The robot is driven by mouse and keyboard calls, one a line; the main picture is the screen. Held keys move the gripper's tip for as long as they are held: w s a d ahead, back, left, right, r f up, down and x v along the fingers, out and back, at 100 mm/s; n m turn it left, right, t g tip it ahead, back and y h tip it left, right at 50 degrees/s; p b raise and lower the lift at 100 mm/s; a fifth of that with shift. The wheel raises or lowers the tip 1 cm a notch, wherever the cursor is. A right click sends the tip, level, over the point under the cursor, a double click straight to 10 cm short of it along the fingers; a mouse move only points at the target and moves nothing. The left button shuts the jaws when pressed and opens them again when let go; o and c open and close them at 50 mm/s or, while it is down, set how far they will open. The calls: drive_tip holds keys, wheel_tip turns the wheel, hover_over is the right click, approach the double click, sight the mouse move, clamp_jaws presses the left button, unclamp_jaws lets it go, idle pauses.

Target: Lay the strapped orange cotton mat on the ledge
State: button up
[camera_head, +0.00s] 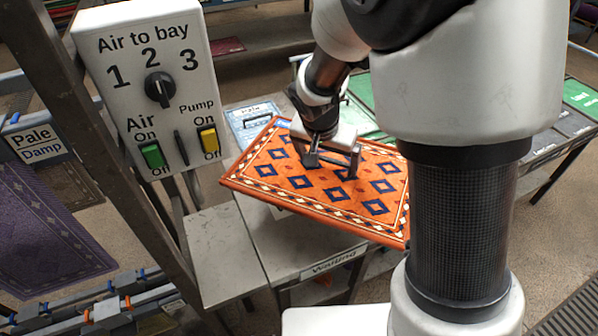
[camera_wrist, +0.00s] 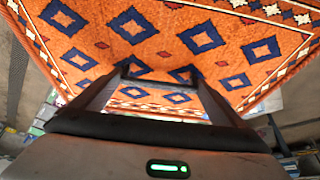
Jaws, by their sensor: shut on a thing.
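The orange mat (camera_head: 290,186), with blue diamonds and a pale checked border, is spread flat below my gripper (camera_head: 332,163). It fills most of the wrist view (camera_wrist: 215,60). My gripper (camera_wrist: 160,78) is shut on the mat's dark strap near the middle of its upper face; the exact grip is hard to see. I cannot tell whether the mat touches the ledge. My arm hides the mat's right end.
A white control box (camera_head: 148,85) with a dial and switches stands close at left on a dark post. A lower grey shelf (camera_head: 215,262) is bare. Green and grey panels (camera_head: 580,98) lie on a table behind at right. A purple rug (camera_head: 45,240) lies at far left.

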sight(300, 168)
drive_tip(key=w+a+f+m+b, duration=0.1)
drive_tip(key=a+f+m+b, duration=0.1)
drive_tip(key=w+a+f+m+g+h+b, duration=0.1)
drive_tip(key=w+a+f+m+b, duration=0.1)
drive_tip(key=f+m, duration=0.1)
drive_tip(key=w+a+f+m+g+h+b, duration=0.1)
drive_tip(key=a+f+m+b, duration=0.1)
drive_tip(key=m, duration=0.1)
drive_tip(key=shift+w+a+f, duration=0.15)
drive_tip(key=shift+w, duration=0.1)
drive_tip(key=shift+f+b, duration=2.05)
drive_tip(key=shift+f, duration=1.75)
drive_tip(key=shift+f+b, duration=0.5)
drive_tip(key=shift+f, duration=0.05)
drive_tip(key=o, duration=1.1)
